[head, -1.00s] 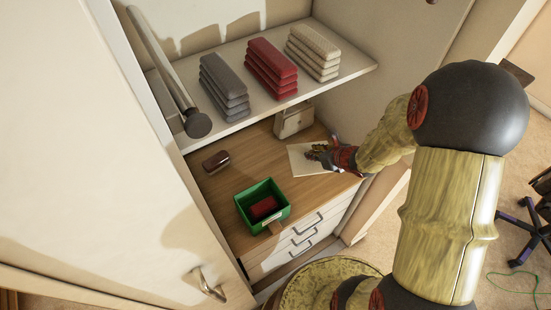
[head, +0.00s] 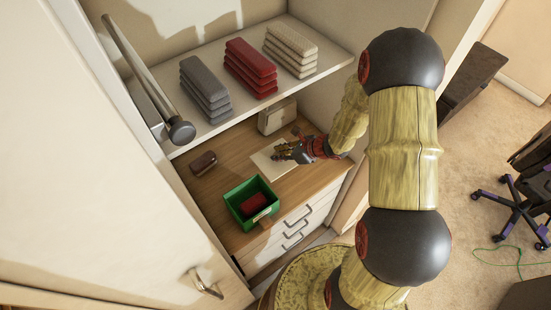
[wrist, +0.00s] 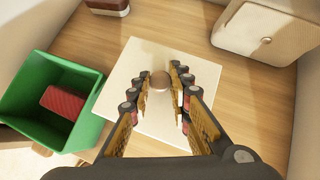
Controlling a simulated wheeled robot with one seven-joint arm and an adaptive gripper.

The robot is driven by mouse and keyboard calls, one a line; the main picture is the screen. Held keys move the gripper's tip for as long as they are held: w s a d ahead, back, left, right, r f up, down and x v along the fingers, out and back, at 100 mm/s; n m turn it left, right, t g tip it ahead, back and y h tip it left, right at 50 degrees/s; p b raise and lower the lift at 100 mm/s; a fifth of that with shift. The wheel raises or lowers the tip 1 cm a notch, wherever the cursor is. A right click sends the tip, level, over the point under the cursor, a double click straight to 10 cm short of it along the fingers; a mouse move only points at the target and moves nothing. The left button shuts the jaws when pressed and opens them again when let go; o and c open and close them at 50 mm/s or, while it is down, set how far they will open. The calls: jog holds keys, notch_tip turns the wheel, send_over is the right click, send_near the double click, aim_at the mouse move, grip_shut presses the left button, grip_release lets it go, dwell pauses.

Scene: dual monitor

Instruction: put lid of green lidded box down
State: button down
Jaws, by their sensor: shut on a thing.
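The green box (head: 236,212) stands open on the wooden surface with a dark red block (head: 254,204) inside; in the wrist view the box (wrist: 30,85) is at left. The lid is a flat cream square (head: 262,161) with a round brown knob. In the wrist view the lid (wrist: 140,60) lies below my fingers, and the knob sits between the fingertips. My gripper (wrist: 161,82) is shut on this knob; it also shows at the lid in the head view (head: 284,152). The lid is level, to the box's upper right. I cannot tell whether it touches the surface.
A dark red-brown case (head: 203,163) lies behind the box. A beige boxy item (head: 277,116) stands at the back. The shelf (head: 320,72) above holds grey, red and cream stacks. Bare wood (head: 222,183) shows around the box and lid.

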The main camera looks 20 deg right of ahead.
aim_at(276, 153)
jog(key=w+f, duration=0.1)
jog(key=f, duration=0.1)
jog(key=w+f, duration=0.2)
jog(key=shift+w+a, duration=0.1)
jog(key=shift+w+f+b, duration=0.15)
jog(key=shift+f+b, duration=0.4)
jog(key=shift+f, duration=1.05)
jog(key=shift+f, duration=0.1)
jog(key=shift+f+b, duration=0.25)
jog(key=shift+b, duration=0.1)
jog(key=c, duration=1.6)
grip_release()
jog(key=shift+c, duration=0.2)
jog(key=shift+r, duration=0.1)
